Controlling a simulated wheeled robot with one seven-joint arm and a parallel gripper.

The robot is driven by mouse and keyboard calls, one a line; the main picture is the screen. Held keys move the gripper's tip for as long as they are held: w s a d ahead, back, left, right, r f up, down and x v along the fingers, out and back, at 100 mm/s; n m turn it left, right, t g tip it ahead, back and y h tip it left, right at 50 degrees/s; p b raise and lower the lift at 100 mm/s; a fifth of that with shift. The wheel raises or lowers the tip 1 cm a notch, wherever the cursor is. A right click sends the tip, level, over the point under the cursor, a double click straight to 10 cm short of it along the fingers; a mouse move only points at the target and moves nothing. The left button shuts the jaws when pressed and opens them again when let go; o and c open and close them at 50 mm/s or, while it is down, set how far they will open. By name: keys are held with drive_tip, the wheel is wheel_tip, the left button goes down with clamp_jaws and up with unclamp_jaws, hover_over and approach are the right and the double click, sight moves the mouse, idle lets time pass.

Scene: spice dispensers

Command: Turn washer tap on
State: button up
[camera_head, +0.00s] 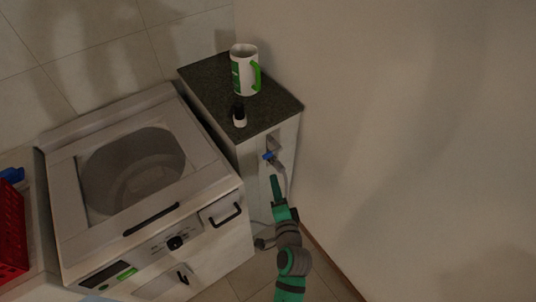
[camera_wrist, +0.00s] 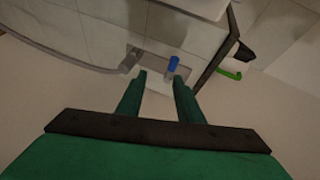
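The washer tap shows as a small blue handle (camera_head: 267,156) on the front of the narrow cabinet, with a grey hose below it. In the wrist view the blue handle (camera_wrist: 173,64) stands upright in the picture, just beyond the fingertips. My gripper (camera_wrist: 158,76) is open, with its two green fingers apart and nothing between them. The handle lies ahead of the right finger's tip and looks apart from it. In the head view my gripper (camera_head: 275,178) is just below the tap, seen nearly edge-on.
A top-loading washer (camera_head: 222,170) stands left of the cabinet. A bare wall is on the right. A red crate (camera_head: 12,235) is at far left.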

sight(269, 153)
drive_tip(key=shift+m+y, duration=0.4)
drive_tip(key=r+x, duration=0.1)
drive_tip(key=x, duration=0.3)
drive_tip(key=r+x, duration=0.1)
drive_tip(key=x, duration=0.8)
drive_tip(key=shift+w+d+r, duration=0.1)
drive_tip(key=shift+w+r, duration=0.3)
drive_tip(key=shift+w, duration=0.1)
drive_tip(key=shift+c, duration=0.2)
clamp_jaws()
drive_tip(key=shift+d, duration=0.1)
